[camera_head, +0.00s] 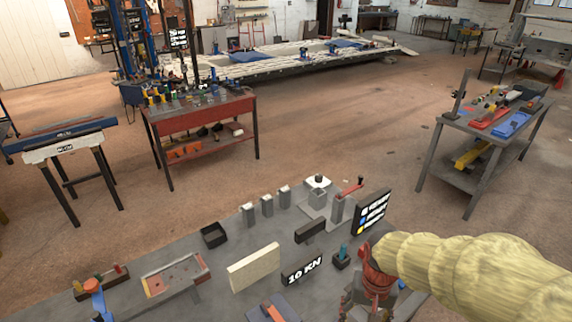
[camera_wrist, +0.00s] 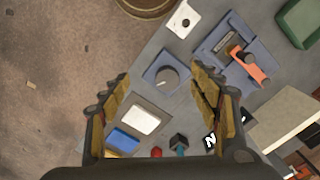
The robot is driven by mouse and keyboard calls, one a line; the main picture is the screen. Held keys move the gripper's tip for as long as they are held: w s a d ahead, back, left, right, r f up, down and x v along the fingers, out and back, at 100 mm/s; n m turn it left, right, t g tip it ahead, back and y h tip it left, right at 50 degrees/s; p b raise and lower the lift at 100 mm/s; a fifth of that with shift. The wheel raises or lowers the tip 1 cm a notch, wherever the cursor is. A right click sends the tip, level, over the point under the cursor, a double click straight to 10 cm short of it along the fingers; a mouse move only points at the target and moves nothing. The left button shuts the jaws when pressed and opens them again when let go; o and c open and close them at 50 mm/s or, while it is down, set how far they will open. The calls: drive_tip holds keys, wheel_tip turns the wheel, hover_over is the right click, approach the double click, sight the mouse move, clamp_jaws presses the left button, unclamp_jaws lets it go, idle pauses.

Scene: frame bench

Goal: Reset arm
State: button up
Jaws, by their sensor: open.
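My gripper shows at the bottom of the wrist view, with its two yellow-padded fingers (camera_wrist: 161,76) spread wide apart. It is open and nothing is between the fingers. It hangs above the bench edge, over a blue-grey plate with a round grey knob (camera_wrist: 168,77), clear of it as far as I can tell. In the head view my arm comes in from the right in a pale yellow sleeve. Its reddish wrist (camera_head: 377,268) is over the right side of the grey bench (camera_head: 227,262). The fingers are not clear in that view.
The bench also holds a cream block (camera_head: 254,268), a "10 KN" block (camera_head: 303,269) and a black sign (camera_head: 371,212).

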drive_tip(key=s+r+n+t+b, duration=0.2)
drive_tip(key=s+r+t+b, duration=0.4)
drive_tip(key=s+r+b, duration=0.1)
wheel_tip(320, 180, up, 3)
drive_tip(key=shift+s+f+n+b, duration=0.1)
drive_tip(key=shift+s+n+b, duration=0.3)
drive_tip(key=shift+b, duration=0.3)
drive_tip(key=shift+w+a, duration=0.1)
idle(1.5)
